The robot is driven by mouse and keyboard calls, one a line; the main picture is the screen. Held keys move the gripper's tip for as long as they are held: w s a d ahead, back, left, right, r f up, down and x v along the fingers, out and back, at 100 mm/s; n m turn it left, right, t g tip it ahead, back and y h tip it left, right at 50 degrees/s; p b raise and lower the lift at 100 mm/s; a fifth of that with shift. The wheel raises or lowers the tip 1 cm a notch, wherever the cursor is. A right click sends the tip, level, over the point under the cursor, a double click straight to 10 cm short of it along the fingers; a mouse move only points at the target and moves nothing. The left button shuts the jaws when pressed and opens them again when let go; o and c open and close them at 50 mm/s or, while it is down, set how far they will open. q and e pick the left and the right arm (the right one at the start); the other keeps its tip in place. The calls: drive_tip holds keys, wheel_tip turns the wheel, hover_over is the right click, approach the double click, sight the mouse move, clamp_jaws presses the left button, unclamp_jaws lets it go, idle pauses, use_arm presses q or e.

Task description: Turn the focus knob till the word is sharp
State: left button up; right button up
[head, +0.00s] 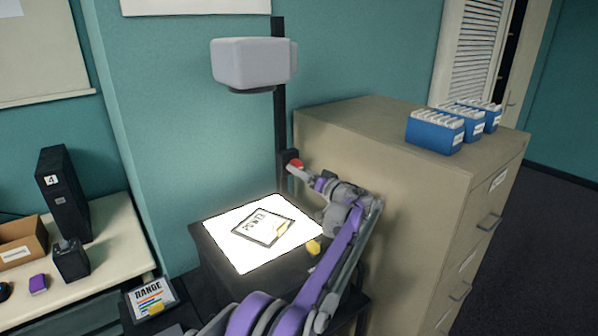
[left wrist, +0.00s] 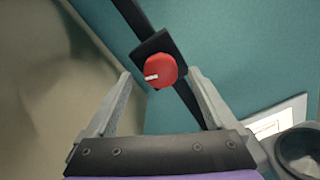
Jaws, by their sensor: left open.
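The overhead projector has a grey head (head: 250,62) on a dark post (head: 279,110) above a brightly lit stage (head: 225,252). A framed sheet (head: 262,228) with the word POWER lies on the stage. The red focus knob (head: 297,164) sits on a dark block on the post. In the left wrist view the knob (left wrist: 161,70) shows a white mark pointing left. My left gripper (head: 293,171) is open at the knob, its two fingers on either side of it in the wrist view. I cannot tell whether they touch it. The projected word is out of view. My right gripper is not in view.
A beige filing cabinet (head: 400,190) stands close on the right, with blue file boxes (head: 435,131) on top. A yellow item (head: 313,247) is beside the stage. A RANGE card (head: 151,298) is at lower left. A side table (head: 110,235) holds a black box (head: 64,195).

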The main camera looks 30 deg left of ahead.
use_arm(q)
drive_tip(key=v, duration=0.8)
drive_tip(key=shift+d+b, duration=0.2)
drive_tip(key=shift+b, duration=0.2)
drive_tip(key=shift+s+f, duration=0.1)
drive_tip(key=shift+s, duration=0.05)
